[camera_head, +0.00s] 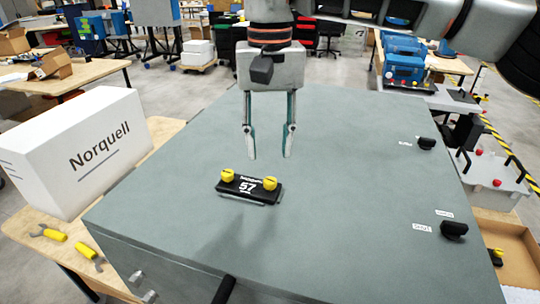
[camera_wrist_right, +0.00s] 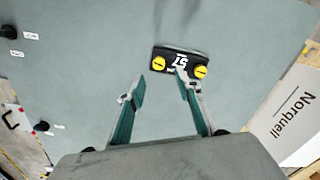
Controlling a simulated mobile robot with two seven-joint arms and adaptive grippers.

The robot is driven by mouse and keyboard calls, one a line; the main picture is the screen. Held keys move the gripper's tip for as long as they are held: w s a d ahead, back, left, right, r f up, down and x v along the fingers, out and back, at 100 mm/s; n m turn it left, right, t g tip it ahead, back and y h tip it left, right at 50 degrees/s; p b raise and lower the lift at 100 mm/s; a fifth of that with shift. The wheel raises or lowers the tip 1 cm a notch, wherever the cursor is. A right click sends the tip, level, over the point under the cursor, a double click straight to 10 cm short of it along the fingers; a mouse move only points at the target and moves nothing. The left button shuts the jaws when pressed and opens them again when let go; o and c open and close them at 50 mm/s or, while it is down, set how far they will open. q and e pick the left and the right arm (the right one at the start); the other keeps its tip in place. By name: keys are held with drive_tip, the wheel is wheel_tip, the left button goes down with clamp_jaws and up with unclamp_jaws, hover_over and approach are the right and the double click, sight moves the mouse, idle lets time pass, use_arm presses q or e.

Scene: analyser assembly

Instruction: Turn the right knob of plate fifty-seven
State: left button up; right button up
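Plate fifty-seven (camera_head: 249,194) is a small black plate marked 57 on the grey-green top of a large cabinet (camera_head: 340,240); it also shows in the right wrist view (camera_wrist_right: 181,52). It bears two yellow knobs. The right knob (camera_head: 270,184) is at the left of the plate in the turned right wrist view (camera_wrist_right: 159,63). The left knob (camera_head: 227,176) is its twin. My right gripper (camera_head: 269,156) points down, open and empty, behind and above the plate, fingers apart from both knobs. My left gripper is not in view.
A white Norquell box (camera_head: 85,150) stands at the left. Black knobs (camera_head: 426,143) (camera_head: 454,229) with labels sit along the cabinet's right side. Yellow-handled tools (camera_head: 50,234) lie on the wooden table at the left. The cabinet top around the plate is clear.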

sight(270, 180)
drive_tip(key=f, duration=0.2)
drive_tip(key=shift+s+d+f, duration=0.1)
drive_tip(key=shift+s+f, duration=0.15)
drive_tip(key=shift+f, duration=0.15)
wheel_tip(270, 180, down, 4)
drive_tip(key=shift+w+r, duration=0.1)
drive_tip(key=shift+r, duration=0.15)
drive_tip(key=shift+f, duration=0.3)
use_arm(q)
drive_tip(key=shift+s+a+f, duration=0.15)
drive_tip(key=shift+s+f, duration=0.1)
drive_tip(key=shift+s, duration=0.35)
use_arm(e)
drive_tip(key=shift+f, duration=0.25)
clamp_jaws()
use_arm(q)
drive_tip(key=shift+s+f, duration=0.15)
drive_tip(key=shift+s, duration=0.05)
